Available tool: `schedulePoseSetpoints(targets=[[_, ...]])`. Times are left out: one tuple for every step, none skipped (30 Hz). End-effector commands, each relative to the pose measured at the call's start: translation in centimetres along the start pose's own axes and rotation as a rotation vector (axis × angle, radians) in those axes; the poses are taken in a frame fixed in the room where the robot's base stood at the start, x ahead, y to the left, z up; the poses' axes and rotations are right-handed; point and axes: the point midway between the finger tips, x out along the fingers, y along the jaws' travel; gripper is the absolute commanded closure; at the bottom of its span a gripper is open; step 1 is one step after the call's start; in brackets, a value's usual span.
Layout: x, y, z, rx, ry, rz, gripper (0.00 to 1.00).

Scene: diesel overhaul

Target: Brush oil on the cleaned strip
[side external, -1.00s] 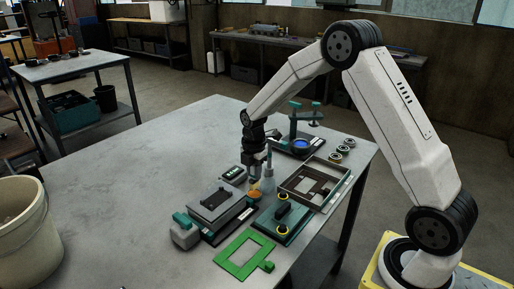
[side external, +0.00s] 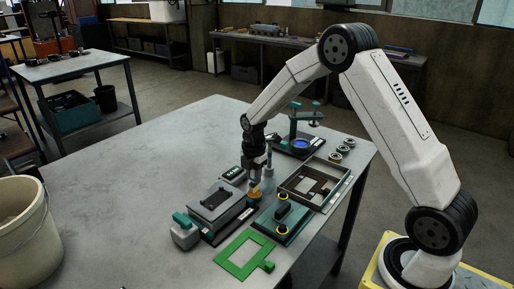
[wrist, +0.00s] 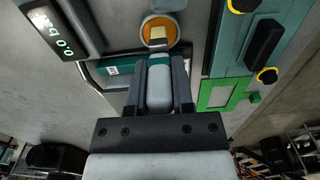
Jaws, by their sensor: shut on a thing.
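My gripper (side external: 257,174) is shut on a brush with a pale grey handle (wrist: 160,92); in the wrist view the two dark fingers (wrist: 160,68) stand on either side of it. The brush's pale yellow tip (wrist: 158,37) shows over a small round orange-rimmed dish (wrist: 146,27). The orange dish also shows below the gripper in the side view (side external: 255,195). I cannot tell whether the tip touches it. A fixture with a flat grey plate (side external: 213,203) lies just left of the gripper. I cannot make out which surface is the cleaned strip.
A digital display (wrist: 52,36) stands close by. A teal stand (side external: 305,125) is behind. The table's left half is clear.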

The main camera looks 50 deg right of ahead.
Motion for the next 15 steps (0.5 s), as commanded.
schedulePoseSetpoints(targets=[[-0.01, 0.02, 0.0, 0.0, 0.0, 0.001, 1.0], [-0.01, 0.01, 0.0, 0.0, 0.0, 0.001, 1.0], [0.01, 0.02, 0.0, 0.0, 0.0, 0.001, 1.0], [0.03, 0.01, 0.0, 0.0, 0.0, 0.0, 1.0], [0.05, 0.01, 0.0, 0.0, 0.0, 0.0, 1.0], [0.08, 0.01, 0.0, 0.0, 0.0, 0.0, 1.0], [0.1, 0.01, 0.0, 0.0, 0.0, 0.0, 1.0], [0.12, 0.01, 0.0, 0.0, 0.0, 0.0, 1.0], [0.15, 0.02, 0.0, 0.0, 0.0, 0.0, 1.0], [0.18, 0.02, 0.0, 0.0, 0.0, 0.0, 1.0], [0.21, 0.02, 0.0, 0.0, 0.0, 0.0, 1.0], [0.24, 0.02, 0.0, 0.0, 0.0, 0.0, 1.0], [0.27, 0.02, 0.0, 0.0, 0.0, 0.0, 1.0], [0.29, 0.02, 0.0, 0.0, 0.0, 0.0, 1.0], [0.32, 0.02, 0.0, 0.0, 0.0, 0.0, 1.0]])
